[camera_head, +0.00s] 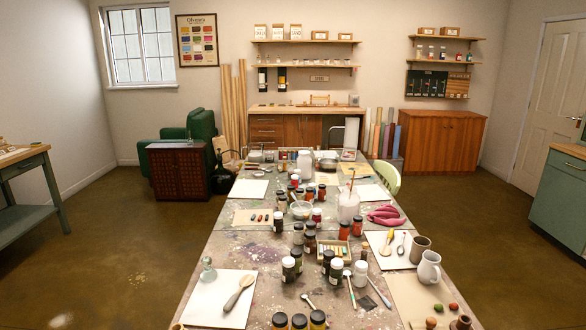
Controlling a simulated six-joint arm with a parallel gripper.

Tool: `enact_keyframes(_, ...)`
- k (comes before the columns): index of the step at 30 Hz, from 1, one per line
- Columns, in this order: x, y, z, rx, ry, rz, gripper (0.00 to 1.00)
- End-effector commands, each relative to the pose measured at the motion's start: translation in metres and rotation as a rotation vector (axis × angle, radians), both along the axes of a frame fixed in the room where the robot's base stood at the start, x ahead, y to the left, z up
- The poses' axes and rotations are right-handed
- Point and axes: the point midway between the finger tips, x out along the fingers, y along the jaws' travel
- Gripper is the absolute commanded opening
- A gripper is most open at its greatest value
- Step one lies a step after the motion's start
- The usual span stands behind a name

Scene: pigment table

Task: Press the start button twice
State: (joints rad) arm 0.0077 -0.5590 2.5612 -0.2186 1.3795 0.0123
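I cannot make out a start button anywhere in the head view. A long paint-spattered table (232,232) runs away from me down the middle of the room, crowded with jars and tools. Any button among these small things is too small to tell or hidden. My gripper is not in view.
On the table stand several dark pigment jars (288,269), a white jug (429,267), a white container (348,205) and pink gloves (386,215). Bare tabletop shows at the left edge. A green cabinet (560,195) stands right.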

Motion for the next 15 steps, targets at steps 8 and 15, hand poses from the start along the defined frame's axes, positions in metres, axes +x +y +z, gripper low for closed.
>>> enact_keyframes(8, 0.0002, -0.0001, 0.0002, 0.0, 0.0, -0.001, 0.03)
enact_keyframes(15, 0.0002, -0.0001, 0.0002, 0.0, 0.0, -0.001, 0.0)
